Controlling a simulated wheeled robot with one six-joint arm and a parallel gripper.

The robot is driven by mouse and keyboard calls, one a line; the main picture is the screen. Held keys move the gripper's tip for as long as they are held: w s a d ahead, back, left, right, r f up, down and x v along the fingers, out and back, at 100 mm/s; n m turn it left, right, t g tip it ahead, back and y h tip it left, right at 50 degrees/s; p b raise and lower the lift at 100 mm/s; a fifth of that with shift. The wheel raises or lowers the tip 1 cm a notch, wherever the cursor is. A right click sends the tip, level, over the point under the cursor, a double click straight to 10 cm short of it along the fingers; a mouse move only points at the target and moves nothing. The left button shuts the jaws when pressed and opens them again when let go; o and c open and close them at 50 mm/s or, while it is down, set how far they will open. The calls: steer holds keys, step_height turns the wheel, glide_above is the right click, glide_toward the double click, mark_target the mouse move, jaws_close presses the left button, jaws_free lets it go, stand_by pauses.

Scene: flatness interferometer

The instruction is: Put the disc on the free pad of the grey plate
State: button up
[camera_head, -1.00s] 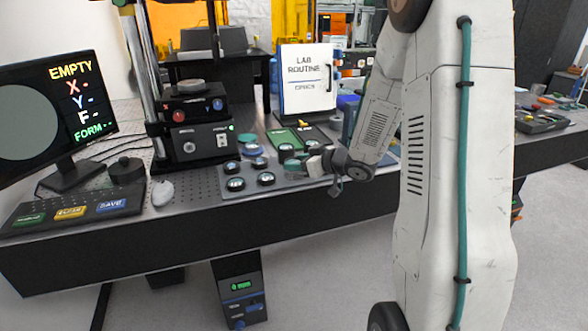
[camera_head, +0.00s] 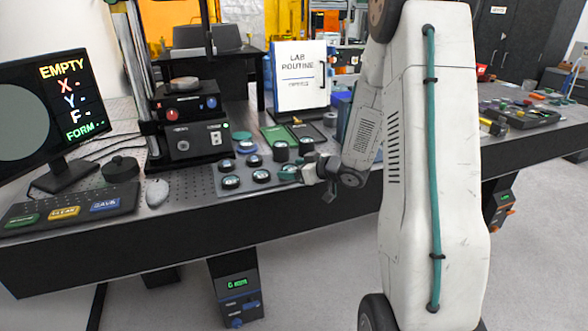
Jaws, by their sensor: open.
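The grey plate (camera_head: 232,194) lies on the bench near its front edge. Several dark round pads with pale or teal tops stand on it, among them a front-left one (camera_head: 230,182) and a front-middle one (camera_head: 261,176). I cannot tell which piece is the disc or which pad is free. My gripper is open, low over the plate's right end; its fingertips are small, and I cannot tell whether they touch the teal piece.
The interferometer (camera_head: 195,140) stands behind the plate on the left. The monitor (camera_head: 50,115) reads EMPTY. A mouse (camera_head: 157,192) and a button panel (camera_head: 70,213) lie at left. A blue round piece (camera_head: 244,147), a green mat (camera_head: 274,133) and a white sign (camera_head: 300,75) are behind.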

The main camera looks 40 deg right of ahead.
steer(key=shift+r, duration=0.1)
steer(key=shift+s+r, duration=0.15)
steer(key=v, duration=1.1)
step_height(320, 180, up, 9)
steer(key=s+a+m+g+h, duration=0.1)
steer(key=a+m+g+h, duration=0.25)
steer(key=h, duration=0.55)
steer(key=s+a+r+g+y, duration=0.1)
steer(key=s+a+g, duration=0.3)
steer(key=s+a, duration=0.5)
steer(key=s+a+r+g+y, duration=0.1)
steer(key=s+a+g+y, duration=0.2)
steer(key=s+a, duration=0.7)
steer(key=s+g, duration=0.1)
steer(key=s, duration=0.3)
steer(key=shift+s+a+r+g+y, duration=0.3)
steer(key=shift+s+r+g, duration=0.05)
